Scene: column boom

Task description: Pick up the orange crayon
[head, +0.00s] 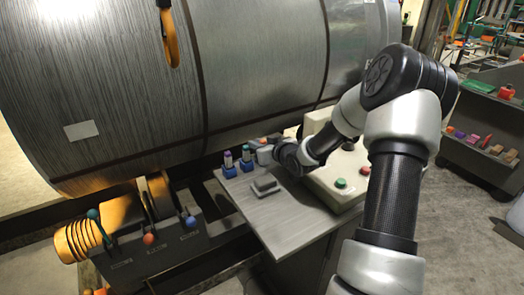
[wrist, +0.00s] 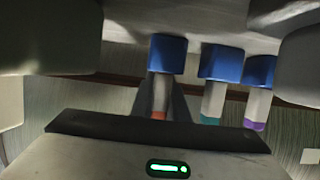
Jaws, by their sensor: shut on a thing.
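The orange crayon (wrist: 160,93) has a pale body and an orange-red tip. In the wrist view it sits in a blue holder (wrist: 168,53), with its tip toward my palm. My gripper (wrist: 163,103) is shut on it, with a dark finger on each side. The holder is still around the crayon's other end; I cannot tell whether it has lifted at all. In the head view my gripper (head: 264,154) is at the back of the small grey table, and the orange crayon is hidden there.
A teal-tipped crayon (wrist: 213,103) and a purple-tipped crayon (wrist: 257,108) stand in blue holders close beside it. A grey block (head: 265,184) lies on the table (head: 285,215). A pale control box (head: 345,172) with buttons is to the right. A large metal roll (head: 130,85) looms behind.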

